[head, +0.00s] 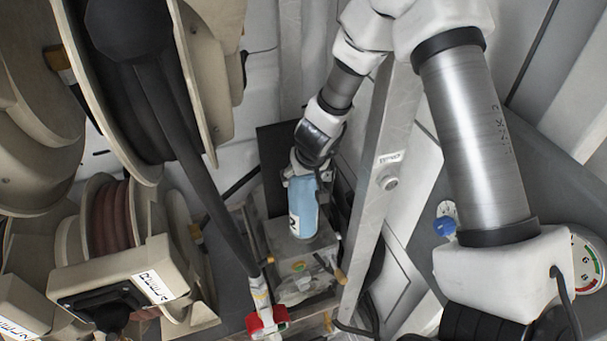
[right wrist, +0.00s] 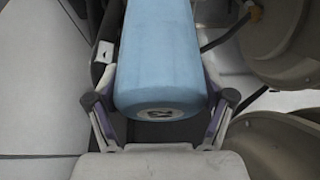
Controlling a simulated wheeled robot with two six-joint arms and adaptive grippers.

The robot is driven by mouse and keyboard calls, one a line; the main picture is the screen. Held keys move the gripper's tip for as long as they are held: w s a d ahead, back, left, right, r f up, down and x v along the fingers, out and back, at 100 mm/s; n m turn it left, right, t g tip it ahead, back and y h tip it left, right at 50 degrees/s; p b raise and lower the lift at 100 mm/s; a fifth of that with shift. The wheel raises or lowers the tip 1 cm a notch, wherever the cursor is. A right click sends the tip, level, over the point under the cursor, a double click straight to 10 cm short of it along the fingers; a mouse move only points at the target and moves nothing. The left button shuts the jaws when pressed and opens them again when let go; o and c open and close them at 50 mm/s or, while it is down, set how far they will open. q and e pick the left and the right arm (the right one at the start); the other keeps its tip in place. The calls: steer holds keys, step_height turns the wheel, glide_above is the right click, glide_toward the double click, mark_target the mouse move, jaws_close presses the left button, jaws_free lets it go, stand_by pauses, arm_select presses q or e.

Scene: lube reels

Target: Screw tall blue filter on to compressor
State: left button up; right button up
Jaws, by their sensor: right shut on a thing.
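The tall blue filter (head: 304,212) is a light-blue cylinder with a white label on its left side, standing about upright. My right gripper (head: 302,176) is shut on its upper end from above. In the right wrist view the blue filter (right wrist: 158,55) lies between the two fingers of the right gripper (right wrist: 160,105), its rounded end facing the palm. The compressor (head: 285,254) is a grey metal block directly under the filter. The filter's lower end meets the block's top in the picture; I cannot tell whether it is threaded on. My left gripper is not in view.
Large beige hose reels (head: 205,75) fill the left side, with a smaller reel (head: 110,225) below. A metal post (head: 375,185) stands close to the right of the filter. A black hose with a red-and-white nozzle (head: 266,318) hangs at front left of the compressor.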

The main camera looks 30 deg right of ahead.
steer(key=shift+f, duration=0.15)
steer(key=m+h+p, duration=0.1)
steer(key=m+p, duration=0.1)
steer(key=m+g+p, duration=0.1)
steer(key=m+p, duration=0.2)
steer(key=shift+h, duration=0.4)
stand_by(0.5)
